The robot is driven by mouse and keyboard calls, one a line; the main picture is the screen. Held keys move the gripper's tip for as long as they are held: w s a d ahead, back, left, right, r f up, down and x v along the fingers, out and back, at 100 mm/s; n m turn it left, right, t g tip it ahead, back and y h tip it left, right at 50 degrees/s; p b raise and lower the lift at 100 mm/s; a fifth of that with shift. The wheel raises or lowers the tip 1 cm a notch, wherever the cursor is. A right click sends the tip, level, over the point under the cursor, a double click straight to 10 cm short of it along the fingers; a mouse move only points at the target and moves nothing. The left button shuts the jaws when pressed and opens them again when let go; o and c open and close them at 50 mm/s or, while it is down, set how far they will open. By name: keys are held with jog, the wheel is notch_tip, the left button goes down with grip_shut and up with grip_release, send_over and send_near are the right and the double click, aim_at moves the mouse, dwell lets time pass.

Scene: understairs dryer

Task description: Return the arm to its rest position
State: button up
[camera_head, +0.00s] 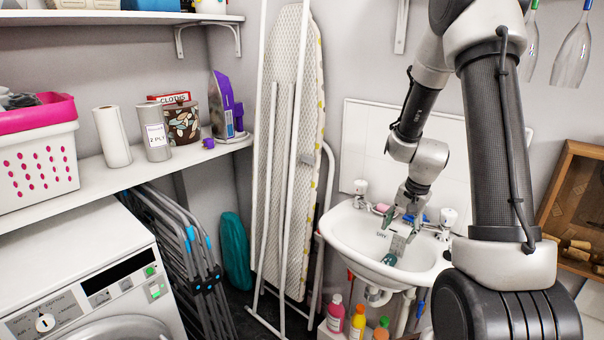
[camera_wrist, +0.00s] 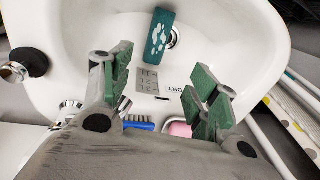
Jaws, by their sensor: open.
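My arm reaches over the white sink (camera_head: 340,226), with my gripper (camera_head: 402,219) pointing down above its back part. In the wrist view my gripper (camera_wrist: 162,85) has its two green-padded fingers wide apart, with nothing held between them. Below them is a grey printed patch (camera_wrist: 147,80) beside the letters "DRY". A teal piece with white marks (camera_wrist: 160,38) lies in the basin near the drain, beyond the fingertips. It also shows low in the basin in the head view (camera_head: 389,259).
Taps (camera_head: 448,217), a blue brush (camera_wrist: 138,123) and pink soap (camera_wrist: 180,129) are at the sink's back edge. An ironing board (camera_head: 290,150) stands left of the sink. Bottles (camera_head: 357,322) stand below. A wooden box (camera_head: 575,200) is at right.

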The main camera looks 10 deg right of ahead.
jog(key=s+a+n+g, duration=0.2)
jog(key=s+n, duration=0.1)
jog(key=s, duration=0.3)
jog(key=s+a+r+n+t, duration=0.1)
jog(key=s+r+n, duration=0.1)
jog(key=s+r, duration=0.3)
jog(key=s+a+r+n+t, duration=0.1)
jog(key=s+r, duration=0.5)
jog(key=r, duration=0.6)
jog(key=s+a+r+n+t+h, duration=0.1)
jog(key=s+a+r+n+t, duration=0.1)
jog(key=r, duration=0.6)
jog(key=s+a+n, duration=0.1)
jog(key=s+n, duration=0.1)
jog(key=s, duration=0.1)
jog(key=shift+s+r, duration=0.15)
jog(key=shift+s, duration=0.1)
jog(key=shift+o, duration=0.6)
jog(key=shift+a+r+t, duration=0.15)
jog(key=shift+r+t, duration=0.25)
jog(key=shift+f, duration=0.1)
